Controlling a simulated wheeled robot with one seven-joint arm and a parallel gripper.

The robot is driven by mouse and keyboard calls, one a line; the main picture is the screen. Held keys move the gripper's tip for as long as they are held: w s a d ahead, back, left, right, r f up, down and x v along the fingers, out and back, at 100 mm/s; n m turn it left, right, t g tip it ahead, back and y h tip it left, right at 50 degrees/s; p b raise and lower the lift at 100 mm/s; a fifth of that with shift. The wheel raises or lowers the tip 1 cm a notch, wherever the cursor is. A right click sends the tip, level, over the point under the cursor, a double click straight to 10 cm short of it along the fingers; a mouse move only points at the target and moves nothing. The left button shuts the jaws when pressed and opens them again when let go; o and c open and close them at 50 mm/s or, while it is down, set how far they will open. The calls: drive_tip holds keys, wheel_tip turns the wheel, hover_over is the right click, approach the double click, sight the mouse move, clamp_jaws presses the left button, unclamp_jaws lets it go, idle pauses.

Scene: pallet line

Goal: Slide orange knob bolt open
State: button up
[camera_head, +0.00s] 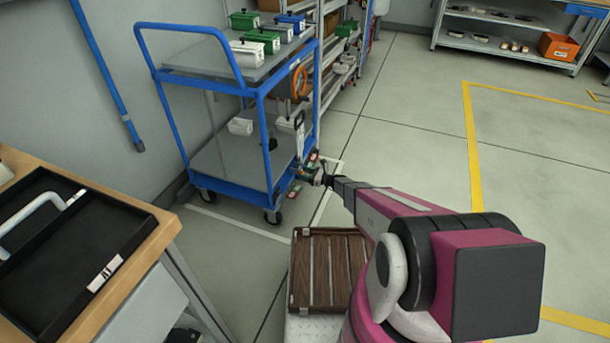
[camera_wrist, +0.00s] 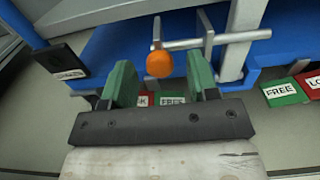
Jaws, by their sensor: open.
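The orange knob (camera_wrist: 159,64) shows in the wrist view on a short stem off a grey bolt rod (camera_wrist: 235,37). The rod runs sideways along the blue lower frame of the trolley (camera_head: 230,190). My gripper (camera_wrist: 160,85) is open, its two green fingers apart. In the picture the knob appears between the fingertips, nearer the left one; I cannot tell whether it is within their reach or beyond them. In the head view my gripper (camera_head: 308,173) is at the trolley's lower right corner, and the knob cannot be made out there.
Green FREE (camera_wrist: 287,92) and red LOCKED labels lie along the trolley's lower edge. A black labelled block (camera_wrist: 62,62) is at the left of the wrist view. A brown slatted case (camera_head: 328,270) stands below my arm. The workbench (camera_head: 160,225) is at left. Floor at right is clear.

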drive_tip(key=shift+w+a, duration=0.1)
drive_tip(key=shift+a, duration=0.25)
clamp_jaws()
drive_tip(key=shift+s+a, duration=0.3)
drive_tip(key=shift+s, duration=0.6)
drive_tip(key=shift+s+a, duration=0.3)
drive_tip(key=shift+s, duration=0.55)
drive_tip(key=shift+s+a, duration=0.3)
drive_tip(key=shift+s, duration=0.6)
unclamp_jaws()
